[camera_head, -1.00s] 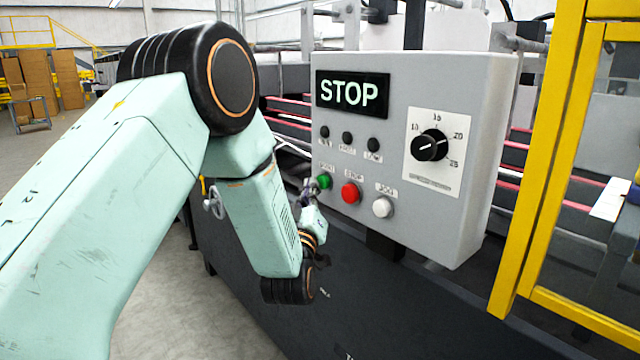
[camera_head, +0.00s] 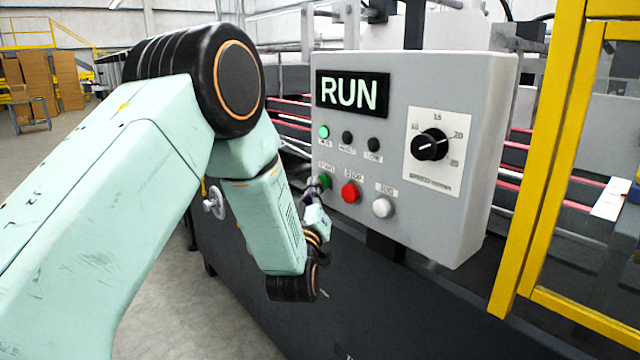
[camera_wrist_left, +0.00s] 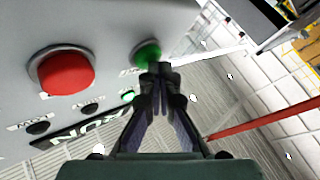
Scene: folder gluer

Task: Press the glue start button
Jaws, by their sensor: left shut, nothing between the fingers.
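The green start button (camera_head: 325,181) is at the lower left of the grey control panel (camera_head: 440,225). My left gripper (camera_head: 312,186) is shut and empty, with its fingertips at the green button in the head view. In the left wrist view the shut fingertips (camera_wrist_left: 158,70) overlap the lower edge of the green button (camera_wrist_left: 147,54); whether they touch it I cannot tell. The display (camera_head: 352,92) reads RUN and the left small lamp (camera_head: 324,132) is lit green. My right gripper is not in view.
The red stop button (camera_head: 350,193) and a white button (camera_head: 383,207) sit right of the green one. A black speed dial (camera_head: 430,145) is above them. A yellow guard frame (camera_head: 540,190) stands at the right. Open floor lies at the lower left.

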